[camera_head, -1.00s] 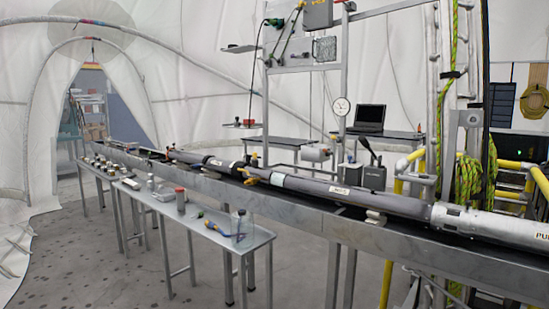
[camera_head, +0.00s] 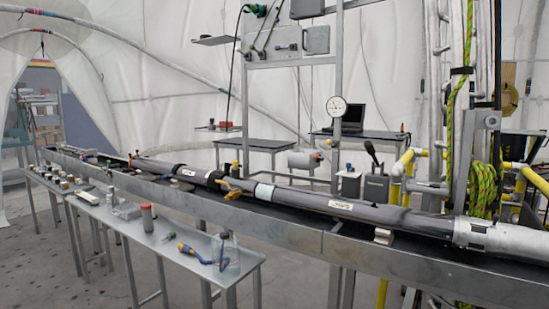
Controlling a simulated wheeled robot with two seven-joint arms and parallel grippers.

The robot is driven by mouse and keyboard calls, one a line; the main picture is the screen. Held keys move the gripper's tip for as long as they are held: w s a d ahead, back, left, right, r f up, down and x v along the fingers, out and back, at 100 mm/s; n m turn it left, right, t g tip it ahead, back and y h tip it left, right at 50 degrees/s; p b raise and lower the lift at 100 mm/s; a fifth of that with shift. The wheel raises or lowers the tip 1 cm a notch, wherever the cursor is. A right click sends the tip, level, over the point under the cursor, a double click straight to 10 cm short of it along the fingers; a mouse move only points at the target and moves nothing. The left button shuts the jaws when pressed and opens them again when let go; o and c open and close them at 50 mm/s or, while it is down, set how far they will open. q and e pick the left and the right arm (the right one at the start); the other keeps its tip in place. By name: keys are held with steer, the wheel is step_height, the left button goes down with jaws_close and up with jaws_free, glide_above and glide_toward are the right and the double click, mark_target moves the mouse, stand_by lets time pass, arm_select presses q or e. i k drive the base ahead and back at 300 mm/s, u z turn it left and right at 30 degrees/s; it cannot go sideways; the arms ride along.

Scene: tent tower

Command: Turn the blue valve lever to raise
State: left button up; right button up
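I cannot make out a clear blue valve lever. A small dark, possibly bluish, part (camera_head: 287,47) shows on a grey panel (camera_head: 317,40) mounted on the upright metal frame at the upper middle; it is too small to identify. A blue tool-like piece with a yellow end (camera_head: 196,255) lies on the low side table (camera_head: 160,243), beside a clear jar. Neither of my grippers is in view.
A long pipe (camera_head: 385,214) lies in a metal trough (camera_head: 290,236) that crosses the view, between me and the frame. A round gauge (camera_head: 336,106) is on the frame. Yellow rails (camera_head: 398,170) and hanging rope (camera_head: 484,188) stand at the right. Bare floor shows at lower left.

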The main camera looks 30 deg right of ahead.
mark_target(348, 165)
steer(key=z, duration=0.15)
steer(key=i, duration=1.35)
steer(key=z, duration=0.6)
